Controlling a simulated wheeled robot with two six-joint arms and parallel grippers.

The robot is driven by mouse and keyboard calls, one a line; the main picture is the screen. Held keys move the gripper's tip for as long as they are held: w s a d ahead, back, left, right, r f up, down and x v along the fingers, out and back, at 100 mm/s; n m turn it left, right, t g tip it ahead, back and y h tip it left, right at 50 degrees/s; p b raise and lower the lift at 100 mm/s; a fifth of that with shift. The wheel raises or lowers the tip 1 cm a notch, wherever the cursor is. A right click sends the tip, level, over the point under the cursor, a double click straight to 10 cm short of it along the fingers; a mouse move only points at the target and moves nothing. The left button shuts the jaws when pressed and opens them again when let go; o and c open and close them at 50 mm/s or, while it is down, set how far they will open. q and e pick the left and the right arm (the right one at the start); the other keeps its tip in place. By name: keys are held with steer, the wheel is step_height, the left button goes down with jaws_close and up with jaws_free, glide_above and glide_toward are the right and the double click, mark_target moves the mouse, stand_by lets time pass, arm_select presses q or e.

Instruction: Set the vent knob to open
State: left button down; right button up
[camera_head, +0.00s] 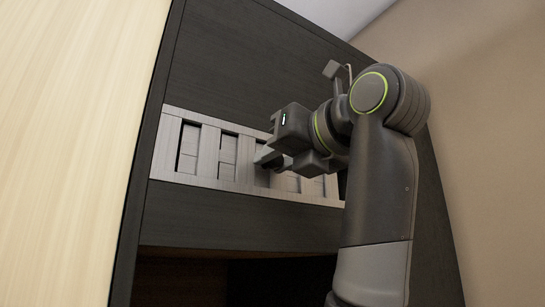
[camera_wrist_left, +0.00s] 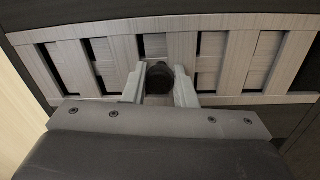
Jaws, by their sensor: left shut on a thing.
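The vent (camera_head: 228,158) is a light grey slatted panel set in a dark cabinet front. It also spans the top of the left wrist view (camera_wrist_left: 233,62). The vent knob (camera_wrist_left: 159,80) is a dark round piece near the middle of the panel in that view. My left gripper (camera_wrist_left: 160,84) has one finger on each side of the knob and is shut on it. In the head view my left gripper (camera_head: 264,159) reaches the vent from the right, and its jaws and wrist hide the knob. My right gripper is in neither view.
The dark cabinet front (camera_head: 235,60) surrounds the vent above and below. A dark open recess (camera_head: 200,275) lies under it. A pale wood panel (camera_head: 70,130) stands at the left, and a beige wall (camera_head: 480,120) is at the right.

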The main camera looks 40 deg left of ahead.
arm_select(q)
steer(key=shift+w+d, duration=0.2)
steer(key=shift+w, duration=0.35)
steer(key=shift+w+d, duration=0.2)
steer(key=shift+w, duration=0.3)
steer(key=c, duration=1.5)
jaws_free()
steer(key=o, duration=0.3)
steer(key=shift+w+d, duration=0.1)
steer(key=shift+w, duration=0.25)
steer(key=shift+s, duration=0.2)
